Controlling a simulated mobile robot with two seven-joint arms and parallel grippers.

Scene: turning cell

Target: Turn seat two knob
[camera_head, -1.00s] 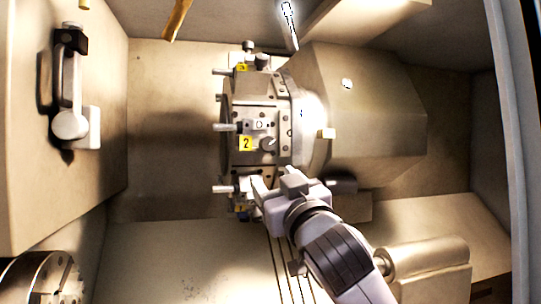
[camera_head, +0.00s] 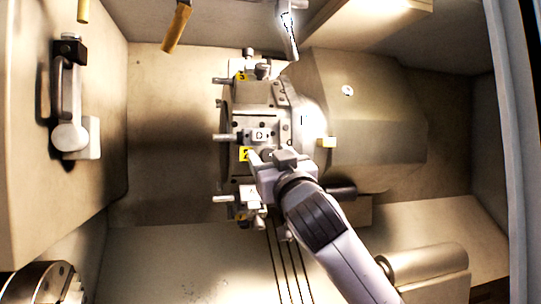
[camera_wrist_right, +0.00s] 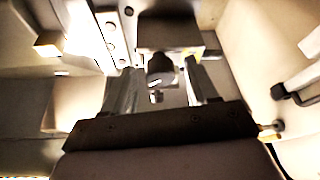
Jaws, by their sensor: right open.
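The yellow label 2 (camera_head: 244,154) marks seat two on the front of the grey tool turret (camera_head: 257,97). My right gripper (camera_head: 260,156) is at this seat, with its fingers partly covering the label and hiding most of the knob in the head view. In the right wrist view a dark round knob (camera_wrist_right: 158,68) stands between the two open fingers of the right gripper (camera_wrist_right: 164,84). I cannot tell whether either finger touches it. My left gripper is not in view.
Metal pins (camera_head: 224,137) stick out from the turret's left side. A large sloped housing (camera_head: 375,110) fills the right of the turret. A chuck (camera_head: 45,283) is at the lower left. Free room lies left of the turret.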

